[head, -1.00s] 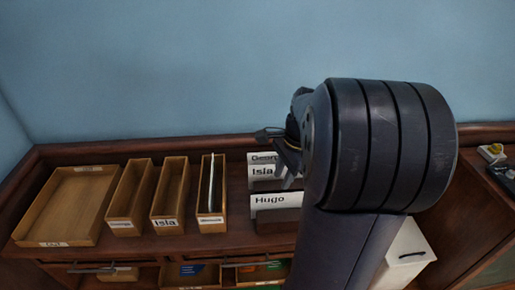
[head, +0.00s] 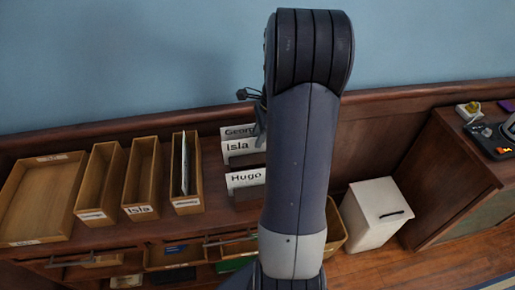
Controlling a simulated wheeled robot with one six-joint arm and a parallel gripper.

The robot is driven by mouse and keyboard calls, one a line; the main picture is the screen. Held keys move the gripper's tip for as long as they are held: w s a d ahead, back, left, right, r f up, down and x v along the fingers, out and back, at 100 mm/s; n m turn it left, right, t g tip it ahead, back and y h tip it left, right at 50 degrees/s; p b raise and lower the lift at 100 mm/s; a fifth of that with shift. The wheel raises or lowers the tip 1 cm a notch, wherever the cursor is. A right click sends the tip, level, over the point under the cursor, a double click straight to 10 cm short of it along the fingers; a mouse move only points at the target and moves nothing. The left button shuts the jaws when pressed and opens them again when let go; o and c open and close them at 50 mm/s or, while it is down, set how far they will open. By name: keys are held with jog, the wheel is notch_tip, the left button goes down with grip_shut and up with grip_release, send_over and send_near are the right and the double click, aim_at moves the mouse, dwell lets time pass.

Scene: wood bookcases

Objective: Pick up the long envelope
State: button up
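White name cards or envelopes stand upright in a dark wooden holder on the bookcase top: George (head: 238,131), Isla (head: 238,147) and Hugo (head: 246,178). My arm hides their right ends, so I cannot tell which is the long envelope. A thin pale item (head: 185,165) stands upright in the rightmost narrow wooden box (head: 188,205). My gripper (head: 258,112) is above and beside the George and Isla cards, mostly hidden behind my arm. Its fingertips are too small and covered to tell open from shut. I see nothing held in it.
A wide wooden tray (head: 40,200) and two empty narrow boxes, one labelled Isla (head: 140,211), stand at left. Drawers and lower shelves are below. A white lidded bin (head: 375,215) stands on the floor at right. Another cabinet (head: 450,160) holds small items. A blue wall is behind.

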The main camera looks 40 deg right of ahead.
jog(key=x, duration=0.3)
jog(key=shift+f, duration=0.15)
grip_shut()
